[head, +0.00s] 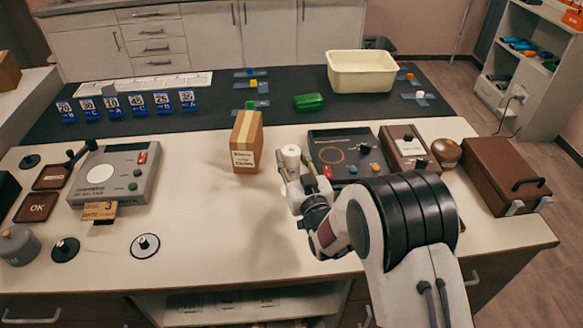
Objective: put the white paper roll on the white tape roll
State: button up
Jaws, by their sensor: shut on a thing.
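The white paper roll (291,153) is a small upright white cylinder with a dark hole in its top, right of the cardboard box. My gripper (295,166) reaches it from the front right and is shut on it, one finger at each side. Its lower part is hidden by the gripper, so I cannot tell whether it touches the table.
A tall cardboard box (246,143) stands just left of the paper roll. A grey device (118,172) and a black disc (65,250) stand left. A dark panel (344,152) and brown case (505,175) are at right. The table's front middle is clear.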

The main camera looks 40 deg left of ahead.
aim_at(294, 173)
dwell(0.3)
jog(key=shift+f, duration=1.85)
jog(key=shift+f, duration=0.15)
jog(key=o, duration=1.2)
jog(key=shift+r, duration=0.2)
jog(key=shift+v, duration=6)
jog(key=shift+w, duration=0.1)
